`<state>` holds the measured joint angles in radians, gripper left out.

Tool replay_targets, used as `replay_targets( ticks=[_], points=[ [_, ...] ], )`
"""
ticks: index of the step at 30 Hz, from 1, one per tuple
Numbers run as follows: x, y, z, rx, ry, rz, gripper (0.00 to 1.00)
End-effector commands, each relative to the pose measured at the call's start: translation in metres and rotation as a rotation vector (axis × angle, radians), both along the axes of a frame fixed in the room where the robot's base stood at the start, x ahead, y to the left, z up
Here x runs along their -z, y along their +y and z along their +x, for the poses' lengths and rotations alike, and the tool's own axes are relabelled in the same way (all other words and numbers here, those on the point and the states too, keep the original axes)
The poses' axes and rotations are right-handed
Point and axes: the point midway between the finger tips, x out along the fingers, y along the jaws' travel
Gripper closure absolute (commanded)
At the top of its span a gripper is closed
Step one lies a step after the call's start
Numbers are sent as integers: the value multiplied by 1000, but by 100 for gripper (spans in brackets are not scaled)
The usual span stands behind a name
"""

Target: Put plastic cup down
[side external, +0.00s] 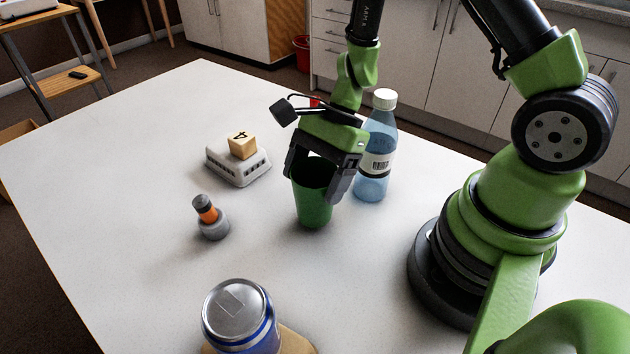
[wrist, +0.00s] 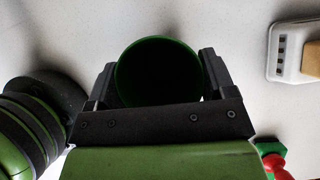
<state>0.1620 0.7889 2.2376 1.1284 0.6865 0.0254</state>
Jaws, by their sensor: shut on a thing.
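The green plastic cup (side external: 314,200) is upright near the middle of the white table (side external: 130,150). My gripper (side external: 318,180) is shut on it, with one finger on each side near the rim. In the wrist view the cup (wrist: 158,72) shows its round open mouth between the two fingers of my gripper (wrist: 160,88). The inside of the cup is dark. The cup's base is at or just above the table; I cannot tell whether it touches.
A clear blue bottle (side external: 374,150) with a white cap stands close to the right of the cup. A grey block (side external: 240,168) bears a wooden cube (side external: 243,145). A small orange-and-grey object (side external: 210,217) and a can (side external: 240,315) stand to the left and front. The left table area is clear.

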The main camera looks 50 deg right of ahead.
Motion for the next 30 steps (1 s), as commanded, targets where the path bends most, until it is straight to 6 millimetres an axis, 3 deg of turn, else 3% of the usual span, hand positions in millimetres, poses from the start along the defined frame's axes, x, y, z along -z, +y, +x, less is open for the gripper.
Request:
replay_targets(
  ticks=[3, 14, 15, 18, 25, 30],
  points=[
    [11, 0, 0, 1, 2, 0, 46],
    [14, 0, 0, -1, 1, 0, 46],
    [15, 0, 0, 1, 1, 0, 21],
    [14, 0, 0, 0, 0, 0, 0],
    [14, 0, 0, -1, -1, 0, 0],
    [2, -6, 1, 0, -6, 1, 0]
  ],
)
